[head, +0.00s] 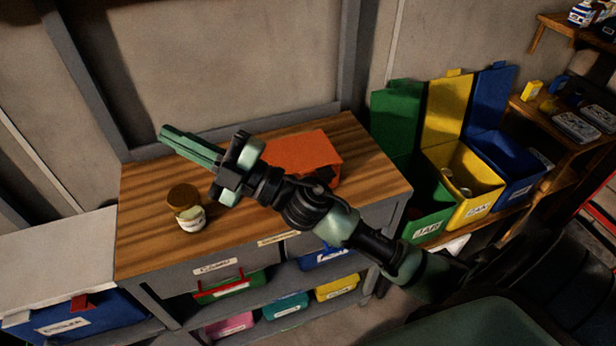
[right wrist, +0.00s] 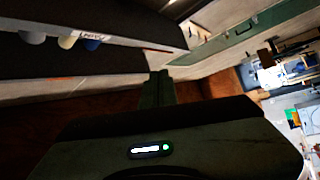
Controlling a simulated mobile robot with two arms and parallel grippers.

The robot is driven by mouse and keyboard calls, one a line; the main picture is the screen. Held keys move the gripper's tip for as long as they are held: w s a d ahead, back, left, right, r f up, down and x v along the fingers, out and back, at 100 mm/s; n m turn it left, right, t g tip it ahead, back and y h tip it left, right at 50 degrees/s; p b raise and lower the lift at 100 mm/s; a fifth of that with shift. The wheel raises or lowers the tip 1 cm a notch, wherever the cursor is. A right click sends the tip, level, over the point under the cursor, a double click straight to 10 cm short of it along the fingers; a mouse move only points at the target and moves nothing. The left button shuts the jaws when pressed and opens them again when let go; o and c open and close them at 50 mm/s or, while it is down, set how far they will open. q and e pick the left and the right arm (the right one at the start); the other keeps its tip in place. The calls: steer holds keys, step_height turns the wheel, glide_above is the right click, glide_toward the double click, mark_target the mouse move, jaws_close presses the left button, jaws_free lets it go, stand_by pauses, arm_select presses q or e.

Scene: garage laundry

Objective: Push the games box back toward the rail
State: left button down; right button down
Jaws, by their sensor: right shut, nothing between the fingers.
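An orange box (head: 300,150) lies on the wooden bench top (head: 370,160), toward the back right; no label on it can be read, so I cannot be sure it is the games box. A grey rail (head: 300,115) runs along the wall at the bench's back edge. My right gripper (head: 170,136) is shut and empty, its green fingers pointing to the back left above the bench. My right arm crosses in front of the orange box and hides part of it. In the right wrist view the shut fingers (right wrist: 158,88) show with nothing between them. My left gripper is not in view.
A jar with a brown lid (head: 187,208) stands on the bench's left part. Green (head: 430,205), yellow (head: 465,175) and blue (head: 510,160) bins stand to the right. Several coloured boxes sit on the shelf under the bench. The bench's front right top is bare.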

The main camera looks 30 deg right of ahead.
steer(key=s+a+n+g+y, duration=0.2)
steer(key=a+n+g+y, duration=0.2)
steer(key=n+g, duration=0.25)
steer(key=n+g+h, duration=0.6)
steer(key=g+h, duration=0.5)
steer(key=h, duration=0.8)
glide_toward(308, 178)
steer(key=s+a+r, duration=0.1)
steer(key=s+a, duration=0.1)
steer(key=s, duration=0.4)
steer(key=shift+t, duration=0.25)
step_height(308, 178, down, 9)
steer(key=p, duration=0.2)
steer(key=shift+w+p, duration=0.1)
steer(key=shift+p, duration=0.3)
steer(key=w, duration=0.1)
steer(key=w+p, duration=0.1)
steer(key=w, duration=0.1)
steer(key=shift+w+d, duration=0.15)
steer(key=shift+d, duration=0.1)
steer(key=shift+w+d+f+p, duration=0.1)
steer(key=shift+w+f+p, duration=0.05)
steer(key=shift+w+p, duration=0.2)
